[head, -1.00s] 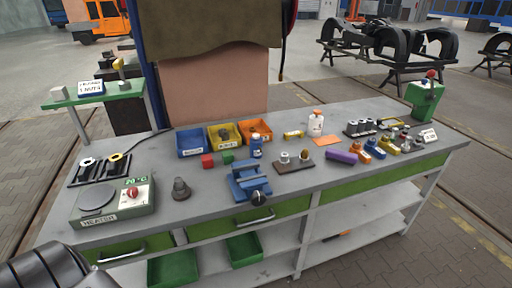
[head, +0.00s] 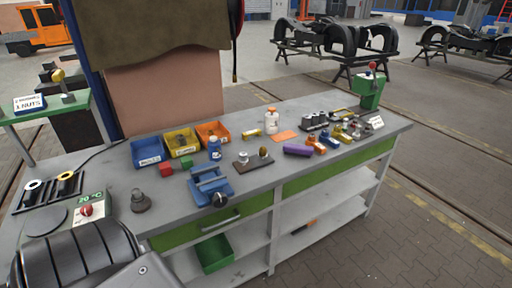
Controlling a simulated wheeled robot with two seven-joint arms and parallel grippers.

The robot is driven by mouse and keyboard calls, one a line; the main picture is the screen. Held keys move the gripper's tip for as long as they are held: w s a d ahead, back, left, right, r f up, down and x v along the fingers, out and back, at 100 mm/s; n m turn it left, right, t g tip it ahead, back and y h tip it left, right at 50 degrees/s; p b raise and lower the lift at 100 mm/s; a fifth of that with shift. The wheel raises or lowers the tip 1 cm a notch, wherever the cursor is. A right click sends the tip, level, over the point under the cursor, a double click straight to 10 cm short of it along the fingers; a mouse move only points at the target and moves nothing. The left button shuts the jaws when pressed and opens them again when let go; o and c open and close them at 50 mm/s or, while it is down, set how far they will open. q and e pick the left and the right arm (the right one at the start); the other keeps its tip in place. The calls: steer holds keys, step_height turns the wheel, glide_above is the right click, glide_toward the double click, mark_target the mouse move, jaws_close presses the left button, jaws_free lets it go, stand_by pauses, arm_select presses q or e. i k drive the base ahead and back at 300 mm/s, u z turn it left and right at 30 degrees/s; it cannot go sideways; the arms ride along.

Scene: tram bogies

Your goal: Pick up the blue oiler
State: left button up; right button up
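A small blue bottle, which looks like the blue oiler (head: 214,149), stands upright on the grey workbench (head: 285,182). It is just behind the blue vise (head: 211,186) and in front of the orange bin (head: 213,131). Part of my arm fills the lower left corner, in front of the bench's near left end. No gripper fingers show in the head view, so neither gripper can be placed relative to the bottle. Nothing is seen touching the bottle.
Blue (head: 146,153) and yellow (head: 182,143) bins stand left of the bottle. Red (head: 166,169) and green (head: 185,162) blocks lie near it. A white bottle (head: 271,121), a purple block (head: 297,150) and small parts are to the right. A heater (head: 88,211) is at left.

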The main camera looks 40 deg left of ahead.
mark_target(214, 149)
steer(key=z, duration=0.1)
steer(key=i, duration=3.25)
steer(key=u, duration=2.95)
